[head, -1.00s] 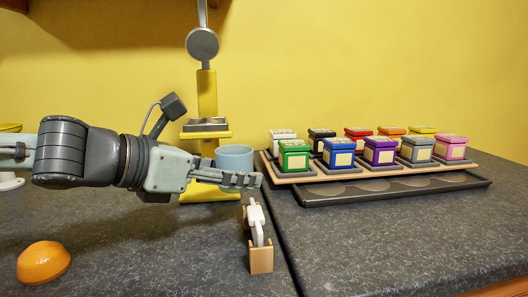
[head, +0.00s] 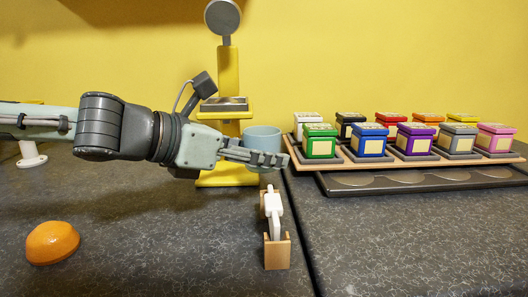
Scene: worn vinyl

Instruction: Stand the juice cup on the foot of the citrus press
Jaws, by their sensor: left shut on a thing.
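The light blue juice cup (head: 262,137) is upright in the head view, and my left gripper (head: 275,158) is shut on it from the left and front. The yellow citrus press (head: 229,72) stands behind, with a grey round top and a grey-topped shelf. Its yellow foot (head: 212,179) shows low behind my gripper. The cup is at the right side of the press, over or beside the right end of the foot; the gripper hides its underside, so I cannot tell whether it touches. My right gripper is not in view.
An orange half (head: 52,242) lies at the front left. A wooden holder (head: 278,252) with a white item stands in front of the press. A wooden rack (head: 340,161) of several coloured boxes and a dark tray (head: 420,180) are at right. The front counter is mostly clear.

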